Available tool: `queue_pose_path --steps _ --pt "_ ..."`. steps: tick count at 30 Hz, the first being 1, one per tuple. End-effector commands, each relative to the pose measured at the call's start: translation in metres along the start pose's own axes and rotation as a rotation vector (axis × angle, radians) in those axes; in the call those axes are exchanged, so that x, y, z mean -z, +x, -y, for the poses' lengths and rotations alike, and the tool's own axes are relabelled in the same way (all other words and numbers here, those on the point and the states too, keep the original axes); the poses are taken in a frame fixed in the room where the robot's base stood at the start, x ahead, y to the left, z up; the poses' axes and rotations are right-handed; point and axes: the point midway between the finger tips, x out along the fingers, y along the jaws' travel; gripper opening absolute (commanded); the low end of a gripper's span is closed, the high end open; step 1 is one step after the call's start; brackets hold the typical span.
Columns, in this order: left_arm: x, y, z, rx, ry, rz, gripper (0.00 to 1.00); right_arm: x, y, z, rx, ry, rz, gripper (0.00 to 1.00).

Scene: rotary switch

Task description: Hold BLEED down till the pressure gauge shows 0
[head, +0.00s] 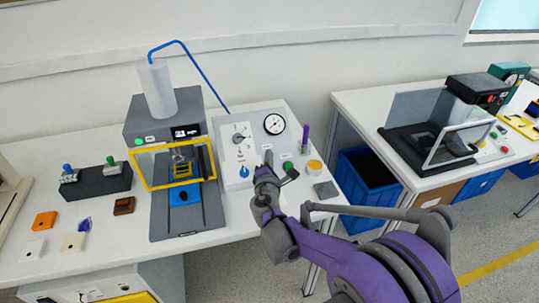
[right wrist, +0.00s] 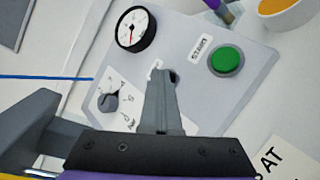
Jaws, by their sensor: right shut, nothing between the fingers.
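The pressure gauge (head: 274,124) is a round white dial on the grey control panel (head: 262,112). In the right wrist view the gauge (right wrist: 136,28) has a thin needle, but its reading is too small to tell. My right gripper (head: 268,158) is shut and empty, pointing at the panel below the gauge. In the right wrist view its fingers (right wrist: 161,85) cover the spot between the rotary knob (right wrist: 107,101) and the green START button (right wrist: 226,59). A small dark part shows beside the fingertips; a label there is mostly hidden. I cannot make out BLEED or tell contact. My left gripper is out of view.
Left of the panel stands a press with a yellow-framed guard (head: 172,165) and a blue hose (head: 205,75). A yellow cup (head: 314,167) and a purple pen-like item (head: 304,137) are right of it. Small blocks lie at the far left.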

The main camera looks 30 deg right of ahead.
Motion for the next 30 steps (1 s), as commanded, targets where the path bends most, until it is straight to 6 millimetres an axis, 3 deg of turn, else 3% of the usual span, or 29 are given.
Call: queue_pose_path --steps 30 --pt "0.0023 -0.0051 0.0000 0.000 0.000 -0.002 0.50 -0.0037 -0.0047 -0.0043 0.000 0.000 0.000 0.00"
